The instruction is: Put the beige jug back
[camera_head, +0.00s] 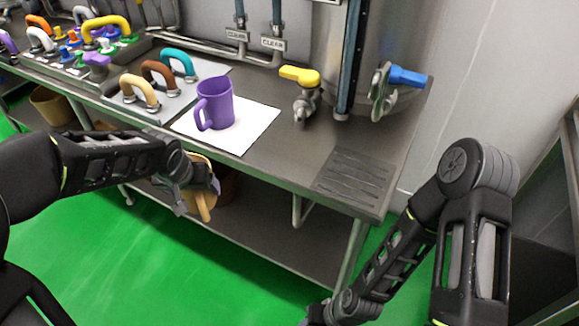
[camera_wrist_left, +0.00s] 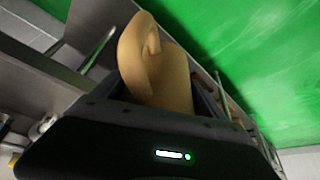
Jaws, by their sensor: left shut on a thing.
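The beige jug (camera_head: 203,201) is in my left gripper (camera_head: 195,190), in front of the steel table's front edge. The gripper's fingers hide part of the jug in the head view. In the left wrist view the jug (camera_wrist_left: 170,80) fills the middle, with its looped handle toward the camera. My left gripper is shut on it. My right gripper (camera_head: 318,316) is low at the bottom edge of the head view, partly cut off, and its jaws cannot be made out.
A purple jug (camera_head: 219,103) stands on a white sheet (camera_head: 258,122) on the table. Beige, brown and teal handles (camera_head: 140,90) stand on a grey plate to its left. The lower shelf (camera_head: 262,222) holds a tan pot (camera_head: 52,108) and a brown one (camera_head: 229,184). A drain grate (camera_head: 352,177) lies at right.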

